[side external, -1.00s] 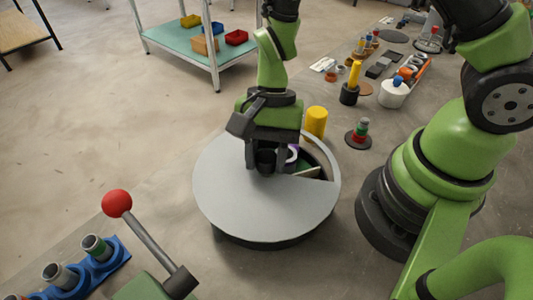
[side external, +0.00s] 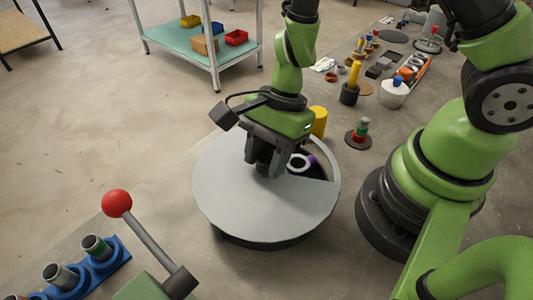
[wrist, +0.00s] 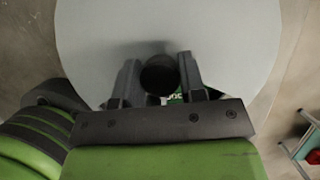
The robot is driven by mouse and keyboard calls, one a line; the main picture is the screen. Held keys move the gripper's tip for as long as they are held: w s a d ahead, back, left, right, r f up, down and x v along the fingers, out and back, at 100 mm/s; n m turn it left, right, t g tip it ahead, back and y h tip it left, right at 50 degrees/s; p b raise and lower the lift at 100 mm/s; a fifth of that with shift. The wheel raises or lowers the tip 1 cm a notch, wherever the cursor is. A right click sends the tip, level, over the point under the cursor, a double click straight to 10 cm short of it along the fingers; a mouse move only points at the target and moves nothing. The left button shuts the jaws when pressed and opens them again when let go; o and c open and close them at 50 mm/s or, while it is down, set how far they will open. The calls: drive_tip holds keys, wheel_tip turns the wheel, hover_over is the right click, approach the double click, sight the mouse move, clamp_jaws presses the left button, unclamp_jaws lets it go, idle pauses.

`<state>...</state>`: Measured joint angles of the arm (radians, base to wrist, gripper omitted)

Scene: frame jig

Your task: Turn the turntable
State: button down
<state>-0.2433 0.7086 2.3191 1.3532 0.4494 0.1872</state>
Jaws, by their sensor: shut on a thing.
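The turntable is a round unit with a light grey disc cover (side external: 240,200); the cover has a wedge-shaped opening at its back right. In the opening I see a white ring (side external: 300,163) with something purple beside it. My gripper (side external: 264,168) is over the middle of the disc, pointing down, with its fingers shut on a dark round knob. The knob (wrist: 159,76) shows between the two fingers in the wrist view. A bit of green with white lettering shows below the knob there. My gripper hides part of the opening.
A yellow cylinder (side external: 319,121) stands right behind the turntable. A small post with red and green rings (side external: 360,132) stands to the right. A lever with a red ball (side external: 117,203) and a blue holder with tubes (side external: 90,268) are front left.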

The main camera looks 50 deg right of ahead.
drive_tip(key=shift+m, duration=0.4)
idle(0.4)
drive_tip(key=c, duration=0.7)
unclamp_jaws()
drive_tip(key=v, duration=1)
drive_tip(key=shift+s, duration=0.15)
drive_tip(key=s+d+r+n+t+h, duration=0.1)
drive_tip(key=s+d+r+n+t, duration=0.1)
drive_tip(key=r+n, duration=0.5)
drive_tip(key=s+d+r+n+t+h, duration=0.1)
drive_tip(key=s+d+r+n+t, duration=0.2)
drive_tip(key=s+r+n+t, duration=0.2)
wheel_tip(320, 180, up, 2)
drive_tip(key=shift+s+d+r+n+t+h, duration=0.1)
drive_tip(key=shift+s+d+n+t+h, duration=0.25)
drive_tip(key=shift+n, duration=0.65)
